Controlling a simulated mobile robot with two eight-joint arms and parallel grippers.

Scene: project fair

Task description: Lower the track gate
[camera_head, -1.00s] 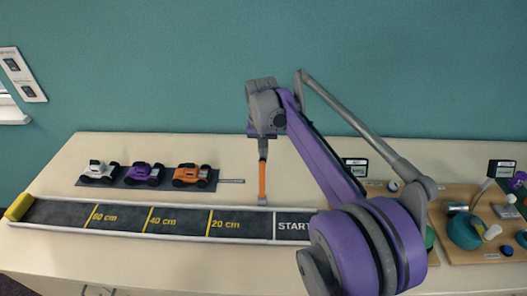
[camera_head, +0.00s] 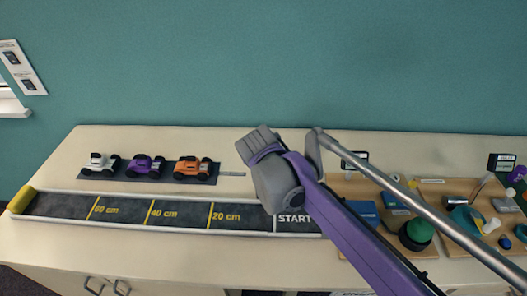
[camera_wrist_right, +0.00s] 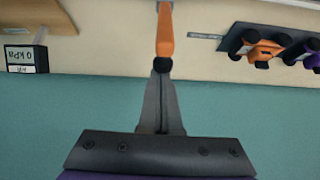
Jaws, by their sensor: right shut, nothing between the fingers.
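The track (camera_head: 130,211) is a long dark strip with white rails, yellow distance lines and a START mark. The gate's orange arm (camera_wrist_right: 165,35) shows in the right wrist view, its black end (camera_wrist_right: 162,64) towards my fingers. In the head view my right arm hides the gate near START. My right gripper (camera_wrist_right: 158,80) is shut and empty, its fingertips close to the black end; I cannot tell if they touch. In the head view its fingers are hidden behind my wrist. My left gripper is not in view.
White, purple and orange toy cars stand on a dark strip (camera_head: 105,175) behind the track; the orange car (camera_wrist_right: 262,47) also shows in the wrist view. Wooden boards (camera_head: 462,245) with small apparatus stand right. A gauge box (camera_wrist_right: 25,58) reads 0 kPa. The bench left of the cars is clear.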

